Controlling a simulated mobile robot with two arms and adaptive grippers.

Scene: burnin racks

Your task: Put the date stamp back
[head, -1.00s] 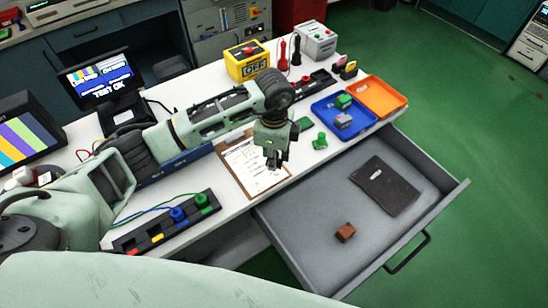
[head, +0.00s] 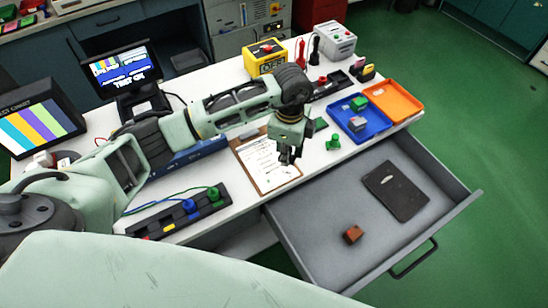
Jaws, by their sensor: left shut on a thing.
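My left gripper (head: 288,157) points down over the clipboard (head: 265,190) on the white bench. It is shut on a small dark thing, mostly hidden by the fingers, so I cannot tell from its shape whether it is the date stamp. The grey drawer (head: 315,250) stands open below the bench's front edge. No other thing in view is clearly the date stamp. My right gripper is not in view.
A blue tray (head: 378,128) with small blocks and an orange tray (head: 395,102) stand at the bench's right end. A green knobbed piece (head: 333,142) stands between clipboard and blue tray. A black rack (head: 175,221) with colored plugs lies left. The drawer's middle is clear.

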